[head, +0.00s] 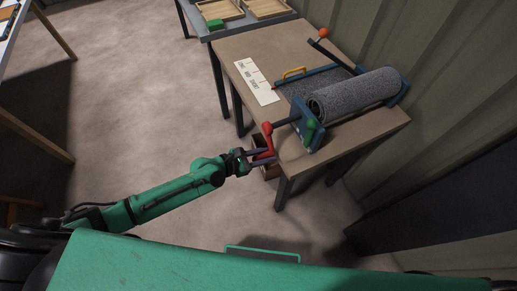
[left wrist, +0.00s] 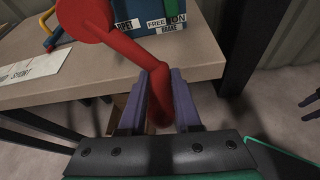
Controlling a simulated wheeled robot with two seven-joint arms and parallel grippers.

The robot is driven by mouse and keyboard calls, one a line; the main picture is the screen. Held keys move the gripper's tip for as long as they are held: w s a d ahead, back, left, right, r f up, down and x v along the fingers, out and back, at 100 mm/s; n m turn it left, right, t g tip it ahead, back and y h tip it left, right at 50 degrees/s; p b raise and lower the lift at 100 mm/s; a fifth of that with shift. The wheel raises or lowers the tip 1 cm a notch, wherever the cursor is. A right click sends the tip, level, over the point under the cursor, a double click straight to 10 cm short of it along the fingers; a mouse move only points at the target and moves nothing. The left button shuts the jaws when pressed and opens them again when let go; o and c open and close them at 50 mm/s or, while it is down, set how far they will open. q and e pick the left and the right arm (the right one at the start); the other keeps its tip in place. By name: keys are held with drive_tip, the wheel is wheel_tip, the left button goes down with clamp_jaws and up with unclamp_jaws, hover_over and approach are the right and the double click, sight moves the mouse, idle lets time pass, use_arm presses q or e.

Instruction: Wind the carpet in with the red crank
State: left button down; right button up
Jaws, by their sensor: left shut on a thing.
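The red crank (head: 267,140) sticks out from the near end of the carpet winder on the table. Its hub and arm show large in the left wrist view (left wrist: 124,38). My left gripper (head: 262,157) is shut on the crank's handle at the table's front edge; the handle lies between the two fingers (left wrist: 160,97). The grey carpet (head: 358,92) is rolled on the drum, with a flat stretch (head: 318,79) lying to its left. A green knob (head: 311,124) stands on the blue end plate (head: 308,140).
A lever with an orange knob (head: 323,33) rises at the back. A yellow handle (head: 294,72) and a white label sheet (head: 256,82) lie left of the carpet. A brown box (head: 262,171) sits below the table edge.

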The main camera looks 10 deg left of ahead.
use_arm(q)
drive_tip(key=shift+s+d+r+n+g+h+p, duration=0.25)
drive_tip(key=shift+s+d+r+n+g, duration=0.15)
drive_tip(key=shift+s+n, duration=0.2)
drive_tip(key=shift+s+d+r+n+g+h+p, duration=0.25)
drive_tip(key=shift+s+r+n+g, duration=0.15)
drive_tip(key=shift+s+n, duration=0.15)
drive_tip(key=c, duration=0.6)
unclamp_jaws()
drive_tip(key=shift+r, duration=0.1)
drive_tip(key=shift+w+a, duration=0.1)
drive_tip(key=shift+a, duration=0.05)
drive_tip(key=b+v, duration=0.2)
drive_tip(key=v, duration=1.2)
drive_tip(key=shift+s+r+b, duration=0.2)
drive_tip(key=shift+b, duration=0.15)
